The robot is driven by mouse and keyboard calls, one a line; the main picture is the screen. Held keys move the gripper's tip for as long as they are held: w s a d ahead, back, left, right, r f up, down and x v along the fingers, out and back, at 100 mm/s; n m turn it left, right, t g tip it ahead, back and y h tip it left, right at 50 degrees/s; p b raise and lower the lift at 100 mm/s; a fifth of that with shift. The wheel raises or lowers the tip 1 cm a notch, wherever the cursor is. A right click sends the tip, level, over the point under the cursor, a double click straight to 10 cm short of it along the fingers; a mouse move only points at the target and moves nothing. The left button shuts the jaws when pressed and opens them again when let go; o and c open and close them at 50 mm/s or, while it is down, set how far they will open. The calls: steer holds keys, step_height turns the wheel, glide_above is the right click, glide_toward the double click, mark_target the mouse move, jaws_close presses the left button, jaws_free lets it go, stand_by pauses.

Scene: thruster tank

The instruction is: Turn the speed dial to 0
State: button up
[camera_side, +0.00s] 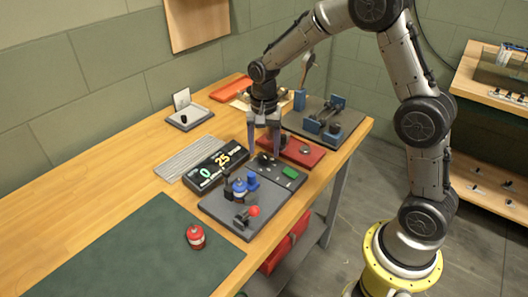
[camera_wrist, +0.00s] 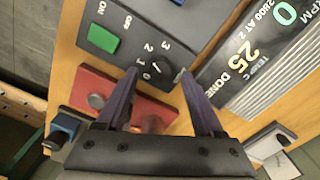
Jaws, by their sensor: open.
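The speed dial (camera_side: 264,159) is a small dark knob on a dark grey control box (camera_side: 276,171) with a green button (camera_side: 290,172). In the wrist view the box shows the numbers 0 to 3, OFF and ON, and the green button (camera_wrist: 103,39). My gripper (camera_side: 264,149) is open, pointing down over the box near the dial. In the wrist view its two fingers (camera_wrist: 157,73) stand apart on either side of the 0 and 1 marks. I cannot tell whether they touch the knob.
A black display (camera_side: 217,166) reads 0 and 25 beside the box. A grey plate with blue parts (camera_side: 243,204) lies in front. A red tray (camera_side: 303,151) and a grey fixture board (camera_side: 325,121) lie behind. A red canister (camera_side: 195,236) stands on the green mat (camera_side: 120,260).

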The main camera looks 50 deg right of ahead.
steer(key=shift+f, duration=1)
jaws_close()
